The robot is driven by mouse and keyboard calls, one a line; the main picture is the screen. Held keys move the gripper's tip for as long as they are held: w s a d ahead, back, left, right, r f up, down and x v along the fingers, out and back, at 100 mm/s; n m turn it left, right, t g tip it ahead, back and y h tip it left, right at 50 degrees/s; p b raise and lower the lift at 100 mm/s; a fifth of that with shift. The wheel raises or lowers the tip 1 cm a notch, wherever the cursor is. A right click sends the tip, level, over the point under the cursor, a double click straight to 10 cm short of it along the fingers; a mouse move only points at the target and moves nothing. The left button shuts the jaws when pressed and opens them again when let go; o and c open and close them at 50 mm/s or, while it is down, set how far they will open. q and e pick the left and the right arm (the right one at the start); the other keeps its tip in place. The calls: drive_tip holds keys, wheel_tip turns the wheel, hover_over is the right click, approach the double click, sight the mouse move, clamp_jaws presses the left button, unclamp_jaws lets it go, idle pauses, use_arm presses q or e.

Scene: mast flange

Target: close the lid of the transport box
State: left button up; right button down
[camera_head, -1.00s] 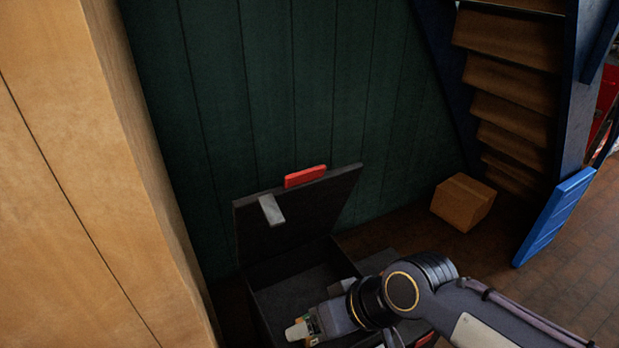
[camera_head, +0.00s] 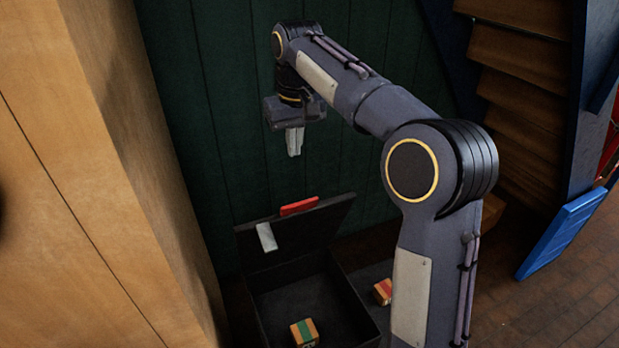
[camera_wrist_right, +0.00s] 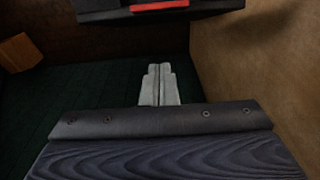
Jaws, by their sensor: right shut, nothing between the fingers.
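The dark transport box (camera_head: 352,302) stands open on the floor by the green wall. Its lid (camera_head: 318,228) is tilted up at the back, with a red tab (camera_head: 299,206) on its upper edge and a light metal piece (camera_head: 266,237) on its inner face. My right gripper (camera_head: 294,154) points down above the lid, shut and empty, apart from it. In the right wrist view the shut fingers (camera_wrist_right: 159,68) show, with the lid's edge and red tab (camera_wrist_right: 160,5) at the top. My left gripper is not in view.
A block with a green stripe (camera_head: 304,332) lies inside the box. A block with a red top (camera_head: 383,291) lies just right of it. A wooden wall (camera_head: 110,200) is close on the left. Blue-framed stairs and a blue panel (camera_head: 560,234) are at the right.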

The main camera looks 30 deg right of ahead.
drive_tip(key=f, duration=0.3)
drive_tip(key=s+f, duration=0.1)
drive_tip(key=f, duration=0.6)
drive_tip(key=shift+s+a+f+p, duration=0.15)
drive_tip(key=shift+s+f+p, duration=0.1)
drive_tip(key=shift+p, duration=0.05)
drive_tip(key=shift+s+f, duration=0.25)
drive_tip(key=shift+s, duration=0.05)
